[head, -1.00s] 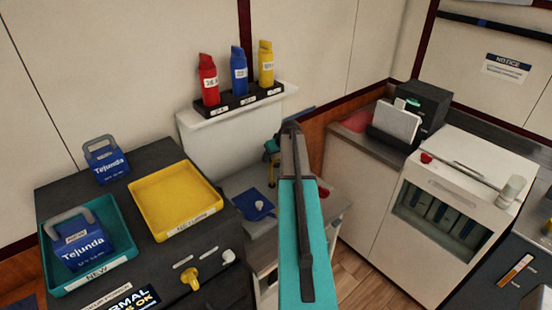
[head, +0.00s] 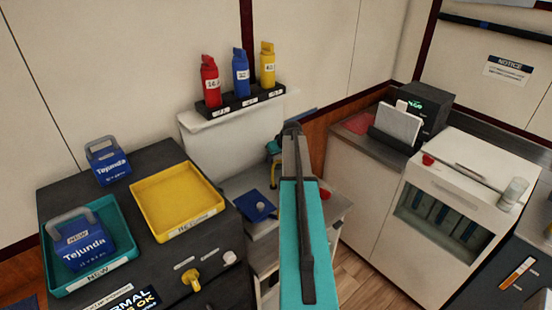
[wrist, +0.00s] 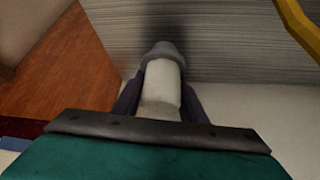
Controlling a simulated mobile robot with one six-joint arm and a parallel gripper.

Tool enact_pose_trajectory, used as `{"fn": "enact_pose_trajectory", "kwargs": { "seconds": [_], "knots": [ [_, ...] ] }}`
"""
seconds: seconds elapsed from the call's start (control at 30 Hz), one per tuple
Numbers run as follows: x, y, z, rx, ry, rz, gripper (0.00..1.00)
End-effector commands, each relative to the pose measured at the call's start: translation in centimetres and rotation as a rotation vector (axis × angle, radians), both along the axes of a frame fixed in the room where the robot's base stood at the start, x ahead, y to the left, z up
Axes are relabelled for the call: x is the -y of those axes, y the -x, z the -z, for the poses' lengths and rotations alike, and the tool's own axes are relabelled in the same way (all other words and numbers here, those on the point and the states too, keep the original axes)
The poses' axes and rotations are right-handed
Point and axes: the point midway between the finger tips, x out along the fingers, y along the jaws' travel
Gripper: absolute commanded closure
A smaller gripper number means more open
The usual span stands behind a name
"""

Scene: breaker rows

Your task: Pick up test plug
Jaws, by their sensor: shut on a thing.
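In the wrist view, a pale, rounded cylinder with a grey end, which looks like the test plug (wrist: 161,84), sits between the two dark fingers of my gripper (wrist: 162,103). The fingers are shut on its sides. Its near part is hidden by the dark edge of my gripper. In the head view my own teal arm covers the gripper and the plug, so neither shows clearly there.
A low grey stand with a blue item (head: 260,205) is left of my arm. A dark cabinet carries a yellow tray (head: 178,200) and a teal tray (head: 128,243). Red, blue and yellow tagged pieces stand in a black rack (head: 240,101). A white machine (head: 465,215) is at right.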

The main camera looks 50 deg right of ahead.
Motion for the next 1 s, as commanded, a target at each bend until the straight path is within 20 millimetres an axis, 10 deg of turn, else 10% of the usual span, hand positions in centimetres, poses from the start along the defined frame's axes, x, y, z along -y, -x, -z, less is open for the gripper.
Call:
{"fn": "enact_pose_trajectory", "kwargs": {
  "seconds": [0.53,1.0],
  "knots": [
    [0.0,0.0,-3.4,0.001,0.001,-0.001,1.00],
    [-2.9,5.3,-3.7,0.001,0.000,0.000,1.00]
  ]
}}
